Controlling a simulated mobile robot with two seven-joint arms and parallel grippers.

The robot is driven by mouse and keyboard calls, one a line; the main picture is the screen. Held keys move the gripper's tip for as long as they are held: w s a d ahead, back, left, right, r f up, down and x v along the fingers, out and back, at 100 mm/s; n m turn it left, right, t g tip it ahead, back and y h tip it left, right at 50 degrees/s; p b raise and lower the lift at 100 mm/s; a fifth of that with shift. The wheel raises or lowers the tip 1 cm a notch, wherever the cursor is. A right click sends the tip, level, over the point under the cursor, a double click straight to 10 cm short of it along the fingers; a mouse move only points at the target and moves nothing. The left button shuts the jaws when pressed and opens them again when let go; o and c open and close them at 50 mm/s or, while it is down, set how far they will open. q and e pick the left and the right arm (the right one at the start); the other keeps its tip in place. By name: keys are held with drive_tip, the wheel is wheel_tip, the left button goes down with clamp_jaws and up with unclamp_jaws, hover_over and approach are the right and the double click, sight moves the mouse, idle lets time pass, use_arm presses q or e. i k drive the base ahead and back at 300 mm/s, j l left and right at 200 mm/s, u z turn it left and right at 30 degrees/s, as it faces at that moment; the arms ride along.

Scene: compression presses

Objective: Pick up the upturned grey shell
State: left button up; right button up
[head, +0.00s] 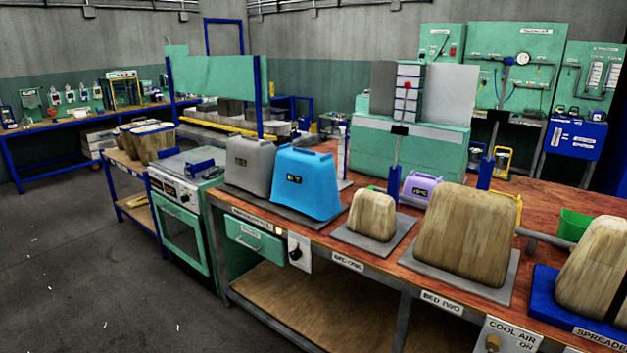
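A grey shell (248,172) stands upside down at the left end of the wooden bench, its wide mouth down and a handle-like ridge on top. A small dark label is on its front. A blue shell (318,190) stands close on its right and seems to overlap its right edge in this view. Both stand on a dark grey mat (283,212). Neither of my grippers is in view.
The bench (410,252) also carries a small wooden form (372,216), a larger one (468,232), a purple shell (422,186) and upright blue posts. A green oven (187,232) stands left of the bench. The floor (75,270) at left is clear.

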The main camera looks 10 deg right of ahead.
sight(249, 163)
drive_tip(key=i+j+u, duration=0.6)
drive_tip(key=i, duration=0.2)
drive_tip(key=i+u, duration=0.45)
drive_tip(key=i, duration=0.8)
drive_tip(key=i+j+z, duration=0.1)
drive_tip(key=i+z, duration=0.35)
drive_tip(key=i+j+z, duration=0.3)
drive_tip(key=i+z, duration=0.15)
drive_tip(key=i+j+z, duration=0.15)
drive_tip(key=z, duration=0.25)
drive_tip(key=i+j+z, duration=0.2)
drive_tip(key=z, duration=0.25)
drive_tip(key=i+j+z, duration=0.1)
drive_tip(key=j+z, duration=0.3)
drive_tip(key=i+j+z, duration=0.1)
drive_tip(key=z, duration=0.35)
drive_tip(key=j+z, duration=0.4)
